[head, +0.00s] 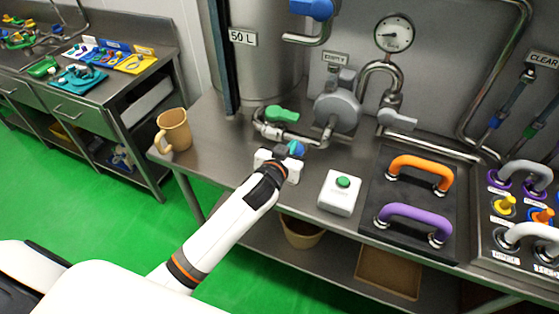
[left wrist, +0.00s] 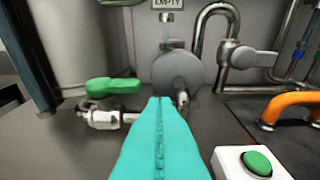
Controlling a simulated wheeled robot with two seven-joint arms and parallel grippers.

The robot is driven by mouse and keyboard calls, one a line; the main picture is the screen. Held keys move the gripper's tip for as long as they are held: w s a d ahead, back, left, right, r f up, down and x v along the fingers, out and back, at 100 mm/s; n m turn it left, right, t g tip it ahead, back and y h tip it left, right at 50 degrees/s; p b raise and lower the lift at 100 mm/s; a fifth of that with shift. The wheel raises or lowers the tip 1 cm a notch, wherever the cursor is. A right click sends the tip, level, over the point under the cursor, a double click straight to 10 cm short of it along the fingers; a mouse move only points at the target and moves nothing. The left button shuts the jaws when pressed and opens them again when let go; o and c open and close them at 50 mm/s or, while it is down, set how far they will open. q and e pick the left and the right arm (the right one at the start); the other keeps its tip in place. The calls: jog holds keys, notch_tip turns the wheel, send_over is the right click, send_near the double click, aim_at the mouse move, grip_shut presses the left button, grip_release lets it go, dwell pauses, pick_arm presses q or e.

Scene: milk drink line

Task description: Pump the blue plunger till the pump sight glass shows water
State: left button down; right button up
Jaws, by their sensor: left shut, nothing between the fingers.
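My left gripper (head: 294,152) is low over the steel bench, in front of the round grey pump (head: 338,111). Its teal fingers are shut together and empty in the left wrist view (left wrist: 160,115). A small blue patch shows at the fingertips in the head view; I cannot tell whether it is the plunger. No plunger shows clearly in the left wrist view. A label reading EMPTY (head: 335,58) is above the pump; it also shows in the left wrist view (left wrist: 167,4). The small sight glass (left wrist: 167,31) below it looks clear. My right gripper is not in view.
A green-handled valve (head: 281,114) is left of the pump. A white box with a green button (head: 343,183) stands right of the gripper. Orange (head: 420,168) and purple (head: 415,215) handles are farther right. A tan mug (head: 175,130) stands at the bench's left end.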

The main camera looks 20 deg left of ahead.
pick_arm(q)
jog(key=b+v, duration=0.1)
jog(key=v, duration=0.8)
jog(key=shift+f+b, duration=0.2)
jog(key=shift+b, duration=0.2)
jog(key=shift+s, duration=0.1)
jog(key=shift+s, duration=0.1)
